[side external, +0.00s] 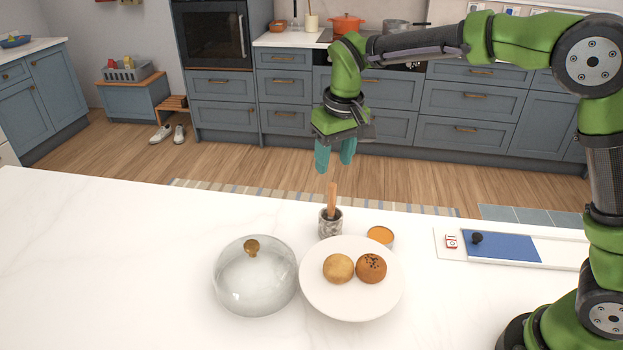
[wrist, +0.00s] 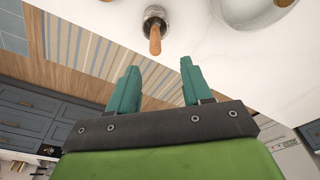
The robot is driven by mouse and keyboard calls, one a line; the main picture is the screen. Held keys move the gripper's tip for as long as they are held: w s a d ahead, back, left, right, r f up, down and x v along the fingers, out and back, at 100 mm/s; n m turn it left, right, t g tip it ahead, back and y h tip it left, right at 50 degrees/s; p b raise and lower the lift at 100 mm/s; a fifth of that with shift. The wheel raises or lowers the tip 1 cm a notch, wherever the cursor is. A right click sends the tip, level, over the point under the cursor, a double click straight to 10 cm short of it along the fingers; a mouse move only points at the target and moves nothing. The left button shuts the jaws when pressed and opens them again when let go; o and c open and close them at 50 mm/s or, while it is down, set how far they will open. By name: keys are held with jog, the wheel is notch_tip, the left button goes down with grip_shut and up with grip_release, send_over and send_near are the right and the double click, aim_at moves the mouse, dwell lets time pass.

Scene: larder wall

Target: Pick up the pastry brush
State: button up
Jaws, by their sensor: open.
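The pastry brush (side external: 332,196) stands upright in a small grey marbled pot (side external: 330,224) on the white counter, its wooden handle pointing up. Its bristle end is hidden inside the pot. In the wrist view the brush handle (wrist: 155,38) shows just beyond the fingertips, between their lines, with the pot (wrist: 155,14) behind it. My gripper (side external: 335,168) is open and empty, its teal fingers pointing down just above the top of the handle. The fingers also show in the wrist view (wrist: 160,68), apart from each other, with nothing between them.
A white plate (side external: 350,305) with two buns stands in front of the pot. A glass dome (side external: 255,285) with a wooden knob is at its left. A small bowl of orange glaze (side external: 380,236) is close right of the pot. A blue panel (side external: 505,246) lies farther right. The counter's left side is clear.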

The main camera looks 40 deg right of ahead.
aim_at(330, 186)
jog(key=f, duration=0.4)
jog(key=w+f, duration=0.1)
jog(key=f, duration=0.1)
jog(key=shift+f, duration=0.15)
jog(key=f, duration=0.5)
jog(key=shift+w+d+f, duration=0.1)
jog(key=shift+w+d, duration=0.15)
jog(key=shift+d, duration=0.15)
grip_shut()
